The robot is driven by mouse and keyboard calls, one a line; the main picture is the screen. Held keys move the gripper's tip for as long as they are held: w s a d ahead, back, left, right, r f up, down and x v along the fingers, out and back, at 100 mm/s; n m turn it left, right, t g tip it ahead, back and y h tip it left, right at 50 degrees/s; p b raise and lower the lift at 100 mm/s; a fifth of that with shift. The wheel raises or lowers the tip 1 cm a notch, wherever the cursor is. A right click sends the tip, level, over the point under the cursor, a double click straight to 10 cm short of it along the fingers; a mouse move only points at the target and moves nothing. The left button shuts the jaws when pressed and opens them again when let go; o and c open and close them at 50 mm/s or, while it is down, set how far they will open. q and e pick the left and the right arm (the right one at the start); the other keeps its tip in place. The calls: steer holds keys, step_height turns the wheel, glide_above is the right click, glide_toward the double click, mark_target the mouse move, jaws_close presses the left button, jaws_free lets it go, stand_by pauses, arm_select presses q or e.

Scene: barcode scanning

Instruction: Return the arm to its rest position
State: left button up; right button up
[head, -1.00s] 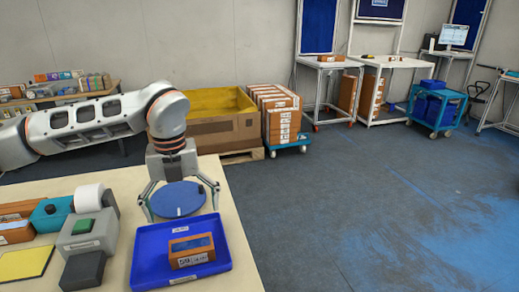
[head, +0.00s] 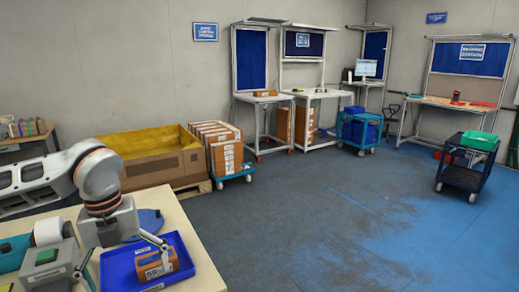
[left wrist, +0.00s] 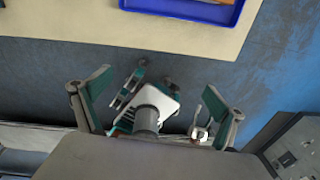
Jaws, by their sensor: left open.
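My left gripper (head: 127,270) is at the lower left of the head view, open with nothing between its fingers. It hangs above the near table and overlaps part of the blue tray (head: 185,245) in the picture. The tray's edge shows at the top of the left wrist view (left wrist: 185,12). My right gripper is not seen.
A blue disc (head: 151,222) lies behind the tray. A grey device (head: 42,262) and a white roll (head: 48,231) stand left of the gripper. A yellow-lined crate (head: 150,145) and stacked cartons (head: 224,158) stand beyond the table.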

arm_select(q)
steer(key=s+d+f+m+g+h, duration=0.2)
steer(key=s+d+f+h, duration=0.15)
steer(key=d, duration=0.75)
steer(key=s+d+f+m+g+h, duration=0.2)
steer(key=s+d+m+h, duration=0.15)
steer(key=d, duration=0.65)
steer(key=s+d+r+n+t+h, duration=0.15)
steer(key=d+r+n+h, duration=0.35)
steer(key=d+r+h, duration=0.6)
steer(key=w+a+f+n+t+y, duration=0.2)
steer(key=w+a+f+n+t, duration=0.25)
steer(key=n+t, duration=0.4)
steer(key=w+a+f+n+t+y, duration=0.1)
steer(key=w+a+f+n+t, duration=0.2)
steer(key=w+f+n+t, duration=0.4)
steer(key=s+a+f+n+t+y, duration=0.1)
steer(key=s+a+f+n+y, duration=0.3)
steer(key=f, duration=0.5)
steer(key=s+a+f+n+t+y, duration=0.1)
steer(key=a+f+n+y, duration=0.5)
steer(key=f, duration=0.3)
steer(key=s+a+f+g+y, duration=0.1)
steer(key=s+a+f+g, duration=0.1)
steer(key=s+f, duration=0.3)
steer(key=s+a+f+n+g+y, duration=0.1)
steer(key=s+a+f+g+y, duration=0.1)
steer(key=s+a+f, duration=0.3)
steer(key=shift+s+f, duration=0.25)
steer(key=shift+f, duration=0.65)
